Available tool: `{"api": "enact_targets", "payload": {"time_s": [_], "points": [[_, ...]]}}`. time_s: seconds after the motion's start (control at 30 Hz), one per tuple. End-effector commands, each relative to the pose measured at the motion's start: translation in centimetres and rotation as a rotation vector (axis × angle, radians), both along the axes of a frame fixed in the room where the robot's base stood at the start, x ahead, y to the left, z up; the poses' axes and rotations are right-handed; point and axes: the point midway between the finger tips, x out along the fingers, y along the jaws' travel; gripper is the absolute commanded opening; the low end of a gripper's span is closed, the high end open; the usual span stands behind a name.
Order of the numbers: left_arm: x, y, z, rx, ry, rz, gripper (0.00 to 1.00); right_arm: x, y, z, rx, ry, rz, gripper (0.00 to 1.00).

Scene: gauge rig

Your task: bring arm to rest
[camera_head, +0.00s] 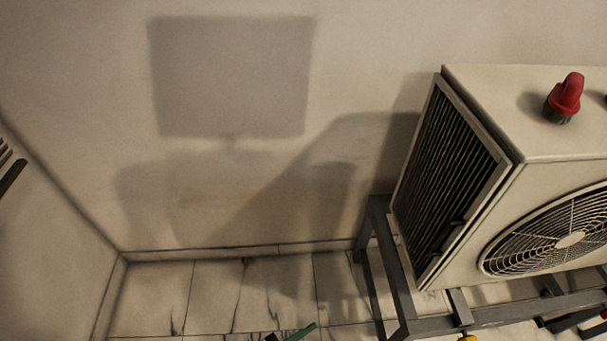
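Neither of my arms can be made out in the head view, and no gripper shows. A shadow (235,80) with a squared top and a rounded lower part falls on the back wall. The beige outdoor air-conditioning unit (475,225) stands at the right, with a dark finned side and a round fan grille. It rests on a grey metal stand (398,285). A red and black knob-like part (565,98) sits on the unit's top.
A green object (301,332) lies at the bottom edge, partly cut off. A yellow item (467,338) and dark parts (575,320) show low at the right. A dark slatted thing (11,172) is at the left edge. The tiled floor (220,290) left of the stand is mostly clear.

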Motion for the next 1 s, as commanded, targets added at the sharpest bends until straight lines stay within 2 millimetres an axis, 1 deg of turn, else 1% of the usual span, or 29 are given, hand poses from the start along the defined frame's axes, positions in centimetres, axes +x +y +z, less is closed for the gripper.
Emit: {"api": "enact_targets", "payload": {"time_s": [0.03, 0.27, 0.37, 0.57, 0.67, 0.77, 0.8, 0.9, 1.0], "points": [[-0.2, 1.4, -0.9, 0.036, 0.0, -0.008, 0.32, 0.0, 0.0, 0.0, 0.0, 0.0, 0.0, 0.69], [-0.9, 7.0, -4.0, 0.174, 0.0, -0.037, 0.32, 0.0, 0.1, 0.0, 0.001, 0.0, 0.0, 0.69], [-1.5, 8.4, -4.8, 0.183, 0.052, 0.025, 0.32, 0.0, 0.1, 0.0, 0.002, -0.001, 0.0, 0.69], [-2.9, 12.7, -6.7, 0.237, 0.155, 0.145, 0.32, 0.0, 0.2, 0.0, 0.005, 0.0, -0.003, 0.69], [-4.2, 15.6, -7.9, 0.279, 0.222, 0.213, 0.32, 0.0, 0.2, 0.0, 0.005, 0.0, -0.003, 0.69], [-6.2, 19.3, -9.1, 0.333, 0.302, 0.288, 0.32, 0.0, 0.2, 0.0, 0.005, 0.0, -0.004, 0.69], [-7.1, 20.8, -9.6, 0.358, 0.333, 0.316, 0.32, 0.0, 0.2, 0.0, 0.005, 0.0, -0.004, 0.69], [-9.2, 24.1, -10.3, 0.412, 0.401, 0.373, 0.32, 0.0, 0.2, 0.0, 0.005, 0.0, -0.004, 0.69], [-11.1, 26.9, -10.8, 0.461, 0.455, 0.416, 0.32, 0.0, 0.3, 0.0, 0.005, 0.0, -0.004, 0.69]]}}
